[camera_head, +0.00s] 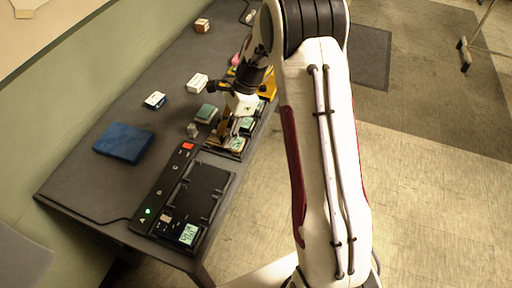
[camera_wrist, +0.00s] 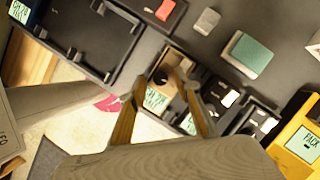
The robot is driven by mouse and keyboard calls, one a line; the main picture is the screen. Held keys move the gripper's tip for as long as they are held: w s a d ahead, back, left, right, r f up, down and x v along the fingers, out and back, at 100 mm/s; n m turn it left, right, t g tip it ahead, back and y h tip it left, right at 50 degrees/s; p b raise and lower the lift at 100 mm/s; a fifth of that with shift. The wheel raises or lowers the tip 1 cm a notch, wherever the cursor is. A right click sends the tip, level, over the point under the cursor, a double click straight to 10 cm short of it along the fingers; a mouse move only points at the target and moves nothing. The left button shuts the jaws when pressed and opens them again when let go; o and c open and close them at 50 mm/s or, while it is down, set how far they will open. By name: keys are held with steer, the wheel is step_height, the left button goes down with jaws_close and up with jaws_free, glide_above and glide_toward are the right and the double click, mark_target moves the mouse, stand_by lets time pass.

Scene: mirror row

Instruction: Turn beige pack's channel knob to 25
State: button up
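A small tan pack that looks like the beige pack (camera_wrist: 174,62) sits in a dark tray slot in the wrist view. It has a round dark knob (camera_wrist: 160,76) and a pale display (camera_wrist: 155,99) whose digits I cannot read surely. In the head view the beige pack (camera_head: 235,145) is partly covered by my gripper. My gripper (camera_wrist: 160,84) is open, its two tan fingers pointing down on either side of the knob area. I cannot tell whether the fingers touch the knob or the pack. No held object shows.
Dark packs (camera_wrist: 220,95) stand beside the beige one, then a yellow pack (camera_wrist: 302,140). A green-topped block (camera_wrist: 250,54) and small grey block (camera_wrist: 207,21) lie nearby. A blue box (camera_head: 123,142) lies left.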

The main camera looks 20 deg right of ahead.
steer(key=m, duration=0.2)
steer(key=m+t, duration=0.2)
steer(key=m, duration=0.1)
steer(key=shift+s+m, duration=0.25)
steer(key=shift+m, duration=0.05)
steer(key=shift+d+r, duration=0.1)
steer(key=shift+r, duration=0.3)
steer(key=v, duration=0.7)
steer(key=s+a+r+n+h, duration=0.1)
steer(key=s+r+n, duration=0.4)
steer(key=s+n, duration=0.5)
steer(key=s+r+n+h, duration=0.3)
steer(key=s+r+n, duration=0.3)
steer(key=s+n, duration=0.5)
steer(key=shift+s+a+r, duration=0.15)
steer(key=shift+s+a, duration=0.2)
steer(key=shift+s, duration=0.45)
stand_by(0.5)
